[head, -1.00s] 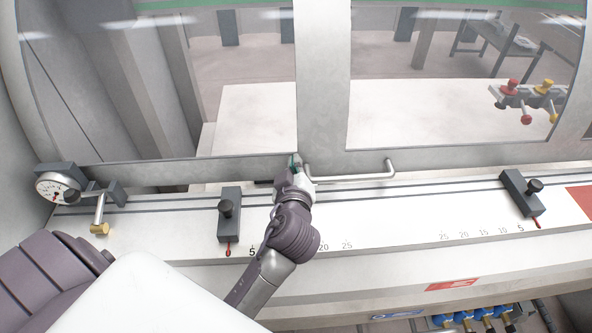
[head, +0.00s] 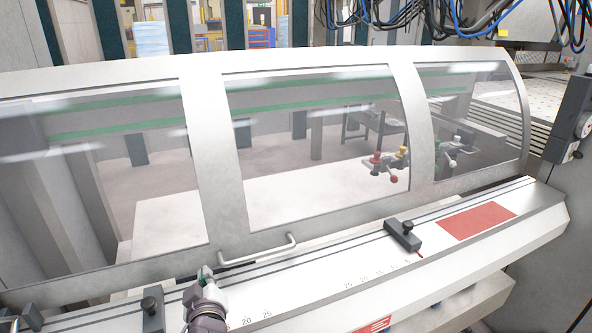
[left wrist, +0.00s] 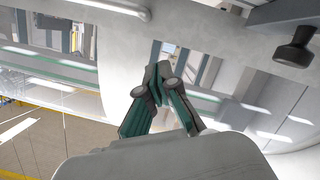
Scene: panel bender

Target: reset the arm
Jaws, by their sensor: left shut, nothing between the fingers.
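My left gripper (head: 206,272) shows small at the bottom left of the head view, above the machine's white ledge, by the left end of the white bar handle (head: 258,249). I cannot tell whether it touches the handle. In the left wrist view the fingers (left wrist: 160,72) with green pads come together at their tips, shut and empty. My right gripper is in neither view.
A curved cover (head: 217,140) with clear windows rises behind the ledge (head: 330,262). Dark clamp blocks stand on the ledge, one beside my gripper (head: 152,310) and one to the right (head: 403,235). A red plate (head: 477,221) lies further right.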

